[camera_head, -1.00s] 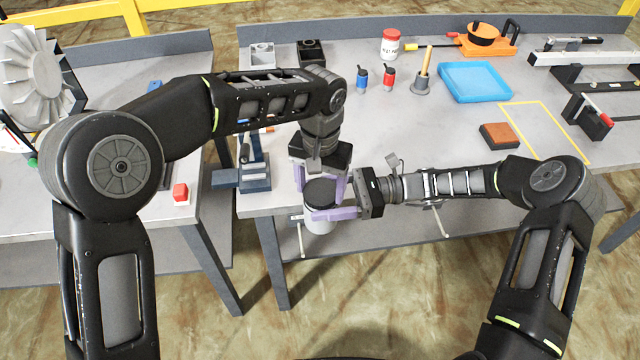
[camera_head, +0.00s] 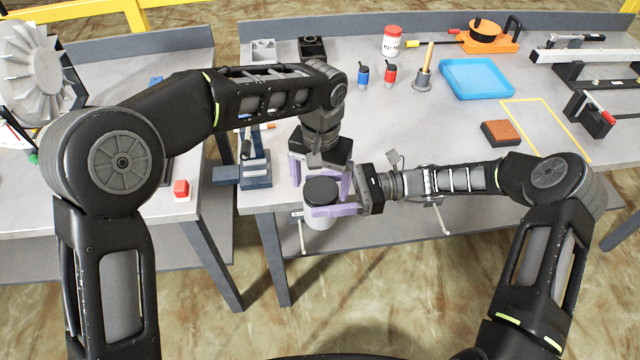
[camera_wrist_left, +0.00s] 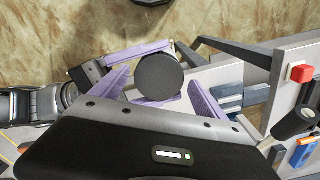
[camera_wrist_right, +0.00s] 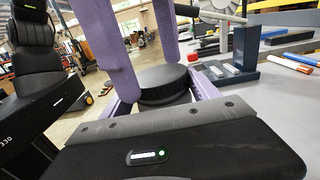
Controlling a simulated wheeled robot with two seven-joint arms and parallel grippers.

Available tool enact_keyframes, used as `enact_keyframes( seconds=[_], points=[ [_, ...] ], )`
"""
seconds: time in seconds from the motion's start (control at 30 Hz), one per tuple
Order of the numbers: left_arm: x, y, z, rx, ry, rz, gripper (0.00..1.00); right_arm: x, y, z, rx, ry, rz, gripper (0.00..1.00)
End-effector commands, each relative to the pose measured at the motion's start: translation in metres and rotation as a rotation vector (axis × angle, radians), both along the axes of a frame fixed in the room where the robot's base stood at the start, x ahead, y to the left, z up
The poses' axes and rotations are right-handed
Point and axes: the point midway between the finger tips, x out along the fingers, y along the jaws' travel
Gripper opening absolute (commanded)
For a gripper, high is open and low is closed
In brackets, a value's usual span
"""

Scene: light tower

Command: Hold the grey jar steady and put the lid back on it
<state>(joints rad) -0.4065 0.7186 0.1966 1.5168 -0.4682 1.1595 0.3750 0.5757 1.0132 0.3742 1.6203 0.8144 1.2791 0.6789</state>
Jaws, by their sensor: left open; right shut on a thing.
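The grey jar (camera_head: 320,217) is upright at the table's front edge, with the black lid (camera_head: 321,190) sitting on its top. The lid also shows in the left wrist view (camera_wrist_left: 159,77) and the right wrist view (camera_wrist_right: 163,83). My right gripper (camera_head: 330,212) is shut on the jar from the right, just below the lid. My left gripper (camera_head: 320,172) is open above and behind the lid, its purple fingers spread apart. In the left wrist view its fingers (camera_wrist_left: 165,75) stand to either side of the lid with gaps. Whether the lid is seated tightly cannot be seen.
A blue-grey fixture (camera_head: 254,170) stands close left of the jar. A brown block (camera_head: 500,133), a blue tray (camera_head: 476,79) and small bottles lie farther back and right. The table middle is clear.

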Motion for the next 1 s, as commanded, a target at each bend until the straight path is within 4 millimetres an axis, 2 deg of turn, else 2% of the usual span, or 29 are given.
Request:
enact_keyframes(
  seconds=[0.1,0.27,0.67,0.73,0.87,1.0],
  points=[
    [-0.002,-0.002,0.017,-0.004,0.002,-0.004,0.89,0.002,-0.001,0.0,-0.001,-0.002,-0.005,0.0],
    [-0.002,-0.001,0.033,-0.001,0.002,-0.002,0.89,0.001,0.0,0.0,-0.001,-0.001,-0.004,0.0],
    [0.0,0.001,0.036,-0.003,0.003,0.003,0.86,0.001,0.0,0.0,0.0,-0.001,-0.002,0.0],
    [0.002,-0.002,0.042,-0.018,-0.004,0.011,0.86,0.001,0.0,0.0,0.0,-0.001,-0.002,0.0],
    [0.003,-0.004,0.05,-0.024,-0.007,0.136,0.86,0.001,0.0,0.0,0.0,-0.001,-0.002,0.0],
    [0.004,-0.005,0.061,-0.027,-0.01,0.361,0.86,0.001,0.0,0.0,0.0,-0.001,-0.002,0.0]
  ],
)
